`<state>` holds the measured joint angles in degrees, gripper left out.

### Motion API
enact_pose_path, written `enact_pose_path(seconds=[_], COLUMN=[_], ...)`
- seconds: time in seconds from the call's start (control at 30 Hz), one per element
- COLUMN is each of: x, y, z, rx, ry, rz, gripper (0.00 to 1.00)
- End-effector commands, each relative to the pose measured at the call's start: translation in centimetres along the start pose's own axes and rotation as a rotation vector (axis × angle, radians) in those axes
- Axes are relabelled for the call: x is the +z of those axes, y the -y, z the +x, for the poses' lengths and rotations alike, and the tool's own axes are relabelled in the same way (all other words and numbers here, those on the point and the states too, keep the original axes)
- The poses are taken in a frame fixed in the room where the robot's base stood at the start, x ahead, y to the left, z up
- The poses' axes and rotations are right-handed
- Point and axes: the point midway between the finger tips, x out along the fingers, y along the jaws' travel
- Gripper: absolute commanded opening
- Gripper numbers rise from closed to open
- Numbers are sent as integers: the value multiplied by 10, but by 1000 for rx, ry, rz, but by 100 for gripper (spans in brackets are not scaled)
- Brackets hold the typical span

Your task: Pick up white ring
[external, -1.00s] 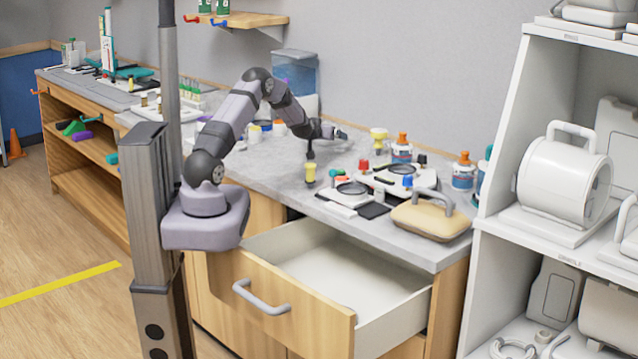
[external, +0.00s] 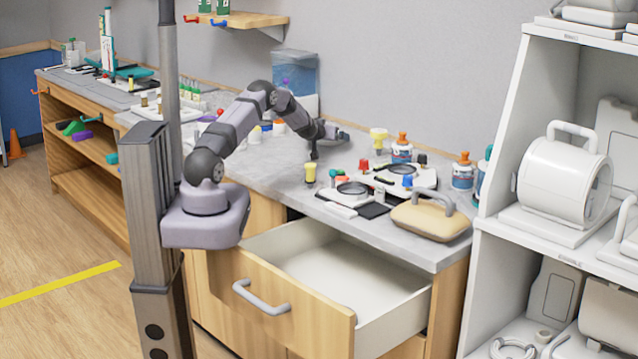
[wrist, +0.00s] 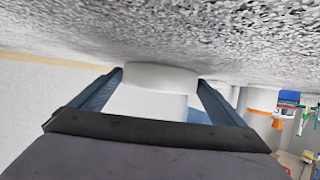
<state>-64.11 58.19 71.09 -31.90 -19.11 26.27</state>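A white ring-shaped thing (external: 513,348) lies on the low shelf of the white rack, at the bottom edge of the external view. My gripper is small and partly hidden at the end of my arm, low over the grey counter. In the wrist view my gripper (wrist: 158,82) has its two blue-grey fingers spread wide. A pale white rounded thing (wrist: 160,78) shows between and beyond the fingers. I cannot tell what it is or whether the fingers touch it. No ring shape is clear in the wrist view.
The grey counter (external: 285,165) holds a yellow-topped item (external: 310,172), several bottles and a beige handled case (external: 430,220). An open drawer (external: 390,322) juts out below. The white rack (external: 487,225) stands at the right. An orange-and-white container (wrist: 262,100) shows in the wrist view.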

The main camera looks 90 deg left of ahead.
Motion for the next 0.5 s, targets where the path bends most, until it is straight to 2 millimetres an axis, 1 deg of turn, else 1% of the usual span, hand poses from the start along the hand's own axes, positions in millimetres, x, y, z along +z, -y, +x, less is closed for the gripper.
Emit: enact_pose_path(seconds=[0.03,0.07,0.1,0.13,0.4,0.5], x=[0,0,0,0,-3,-7], y=[0,0,0,0,0,0], z=[0,0,0,0,-1,-2], rx=[0,0,0,0,0,-1], ry=[0,0,0,0,-4,-5], rz=[0,0,0,0,0,0], gripper=[81,74,64,58,58,58])
